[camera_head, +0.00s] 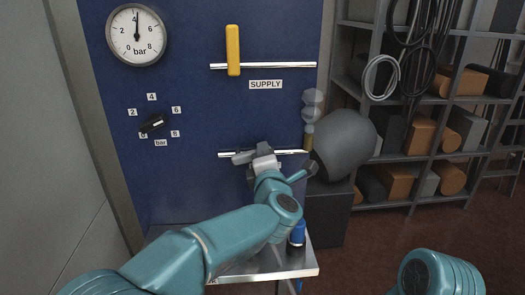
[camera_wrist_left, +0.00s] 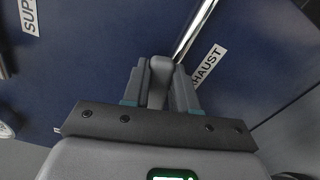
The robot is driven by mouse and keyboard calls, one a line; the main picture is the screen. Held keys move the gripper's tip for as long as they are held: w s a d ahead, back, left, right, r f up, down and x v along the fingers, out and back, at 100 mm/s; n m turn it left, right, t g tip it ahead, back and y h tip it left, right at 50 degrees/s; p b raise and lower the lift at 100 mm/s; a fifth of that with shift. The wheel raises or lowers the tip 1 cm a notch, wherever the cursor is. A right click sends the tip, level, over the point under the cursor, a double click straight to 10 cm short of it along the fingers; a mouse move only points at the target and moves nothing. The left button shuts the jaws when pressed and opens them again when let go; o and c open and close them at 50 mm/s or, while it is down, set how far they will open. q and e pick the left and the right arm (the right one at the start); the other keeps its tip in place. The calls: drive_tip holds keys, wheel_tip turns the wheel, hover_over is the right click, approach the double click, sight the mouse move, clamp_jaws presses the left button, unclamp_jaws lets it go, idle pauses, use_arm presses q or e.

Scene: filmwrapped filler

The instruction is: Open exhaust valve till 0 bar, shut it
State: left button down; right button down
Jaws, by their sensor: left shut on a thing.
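My left gripper (camera_head: 262,160) is at the lower pipe on the blue panel (camera_head: 195,100). In the left wrist view its fingers are shut on a grey rounded handle (camera_wrist_left: 160,66), beside the EXHAUST label (camera_wrist_left: 208,66). In the head view the gripper and arm hide most of that handle and label. The pressure gauge (camera_head: 136,35) is at the upper left, with its needle pointing straight up at about 4 bar. My right gripper is out of view; only part of my right arm shows at the lower right.
The yellow SUPPLY handle (camera_head: 233,50) stands upright across the upper pipe (camera_head: 285,65). A black knob (camera_head: 152,123) with a bar scale is on the left. A grey rounded body (camera_head: 345,145) stands close right of the exhaust pipe. A metal shelf (camera_head: 310,268) lies below my left arm.

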use_arm(q)
drive_tip(key=shift+f+m, duration=0.4)
drive_tip(key=shift+m, duration=0.3)
drive_tip(key=c, duration=0.9)
unclamp_jaws()
drive_tip(key=shift+s, duration=0.1)
drive_tip(key=s+b, duration=0.4)
drive_tip(key=s, duration=1.2)
drive_tip(key=shift+b, duration=0.35)
